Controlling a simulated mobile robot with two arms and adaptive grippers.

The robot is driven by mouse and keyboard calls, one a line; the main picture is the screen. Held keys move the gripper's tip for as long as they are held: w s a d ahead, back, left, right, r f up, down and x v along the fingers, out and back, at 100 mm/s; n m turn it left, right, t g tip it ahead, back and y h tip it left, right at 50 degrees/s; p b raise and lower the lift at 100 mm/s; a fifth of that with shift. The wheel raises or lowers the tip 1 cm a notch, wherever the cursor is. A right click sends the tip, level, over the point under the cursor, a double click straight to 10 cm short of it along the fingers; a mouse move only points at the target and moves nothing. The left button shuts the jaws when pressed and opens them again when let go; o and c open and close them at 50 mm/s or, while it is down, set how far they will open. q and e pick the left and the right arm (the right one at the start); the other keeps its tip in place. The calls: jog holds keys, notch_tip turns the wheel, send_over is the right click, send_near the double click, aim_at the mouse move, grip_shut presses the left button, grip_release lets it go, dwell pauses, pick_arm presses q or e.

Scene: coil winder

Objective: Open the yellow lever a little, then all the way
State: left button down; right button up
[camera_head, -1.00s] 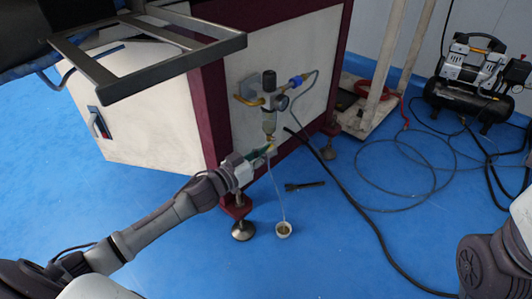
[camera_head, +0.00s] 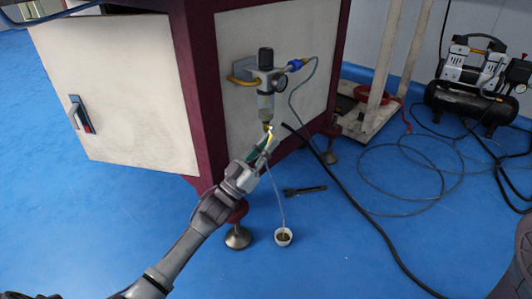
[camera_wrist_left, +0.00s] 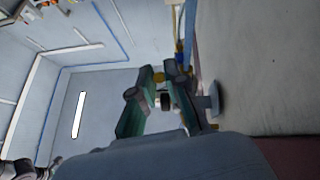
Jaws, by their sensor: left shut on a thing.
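The air filter unit (camera_head: 266,80) with its clear bowl (camera_head: 266,105) is mounted on the machine's white side panel. At its lower end is a small yellow part (camera_head: 268,137), probably the lever. My left gripper (camera_head: 265,146), with green fingers, is shut on it from below and left. In the left wrist view a yellow round part (camera_wrist_left: 158,77) shows between the fingers (camera_wrist_left: 160,105); the lever's exact angle is hidden. My right gripper is out of view.
A maroon machine frame (camera_head: 200,90) stands close beside my left arm, with a levelling foot (camera_head: 238,238) below. A black hose (camera_head: 350,195) and a dark tool (camera_head: 304,190) lie on the blue floor. An air compressor (camera_head: 475,85) stands far right.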

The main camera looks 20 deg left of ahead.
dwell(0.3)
pick_arm(q)
jog(key=c, duration=1.2)
grip_release()
jog(key=v, duration=0.8)
jog(key=shift+w, duration=0.1)
